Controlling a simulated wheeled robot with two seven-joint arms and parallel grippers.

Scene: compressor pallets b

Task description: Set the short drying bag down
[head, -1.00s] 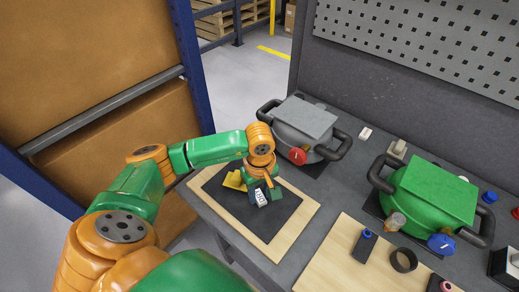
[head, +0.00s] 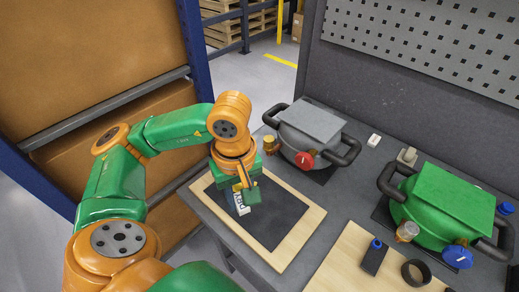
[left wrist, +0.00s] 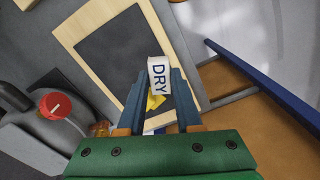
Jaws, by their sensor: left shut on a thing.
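The short drying bag (head: 241,205) is a small white packet with dark lettering. My left gripper (head: 248,192) is shut on it, over the left part of the dark mat (head: 275,220) in its pale wooden frame (head: 300,236). In the left wrist view the bag (left wrist: 159,75), marked DRY, sits between the two blue-grey fingers. I cannot tell whether the bag touches the mat. A yellow thing (left wrist: 155,101) shows just behind the bag and is mostly hidden by the gripper. My right gripper is not in view.
A grey compressor (head: 309,135) with a red knob (head: 304,160) stands behind the mat. A green compressor (head: 445,203) stands at the right. A pale board (head: 345,262) with a dark block (head: 374,258) and a black ring (head: 416,272) lies at front right. The mat's right part is clear.

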